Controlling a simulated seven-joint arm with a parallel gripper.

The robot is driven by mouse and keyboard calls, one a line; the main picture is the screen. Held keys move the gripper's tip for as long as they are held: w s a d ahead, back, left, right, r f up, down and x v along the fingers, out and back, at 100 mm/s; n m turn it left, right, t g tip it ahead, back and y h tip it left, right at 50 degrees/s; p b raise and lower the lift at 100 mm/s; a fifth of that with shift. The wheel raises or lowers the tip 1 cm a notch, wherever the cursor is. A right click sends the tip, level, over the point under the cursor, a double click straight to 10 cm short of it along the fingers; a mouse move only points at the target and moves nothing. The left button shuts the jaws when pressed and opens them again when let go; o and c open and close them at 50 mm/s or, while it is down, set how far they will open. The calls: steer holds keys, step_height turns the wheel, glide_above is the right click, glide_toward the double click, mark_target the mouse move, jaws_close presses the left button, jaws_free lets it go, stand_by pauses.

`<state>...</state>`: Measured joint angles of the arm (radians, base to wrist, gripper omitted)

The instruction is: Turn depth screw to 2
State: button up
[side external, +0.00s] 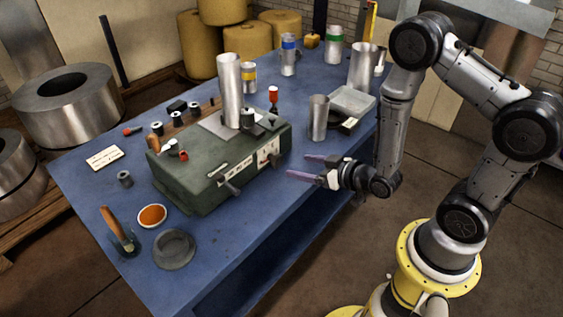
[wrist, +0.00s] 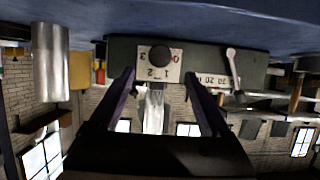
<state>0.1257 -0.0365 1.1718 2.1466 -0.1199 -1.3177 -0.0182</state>
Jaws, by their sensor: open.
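The green machine (side external: 205,190) sits on the blue table. Its front has a white plate (side external: 267,153) with a dark round knob (side external: 274,159), which appears to be the depth screw. In the wrist view, which looks upside down, the knob (wrist: 160,57) sits on the plate (wrist: 146,70) marked 0, 1, 2 and 3. I cannot tell which number it is set to. My gripper (side external: 299,166) is open and empty, in front of the knob and apart from it. In the wrist view its fingers (wrist: 160,76) lie either side of the plate.
A lever (side external: 229,186) sticks out of the machine's front beside a scale strip (side external: 232,166). A metal cylinder (side external: 319,118) stands on the table behind my gripper, near a grey tray (side external: 352,101). A tall pipe (side external: 230,90) stands on the machine.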

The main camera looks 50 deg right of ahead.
mark_target(280, 162)
steer(key=x, duration=0.8)
steer(key=shift+w+f, duration=0.15)
steer(key=shift+w, duration=0.1)
steer(key=shift+c, duration=0.3)
jaws_close()
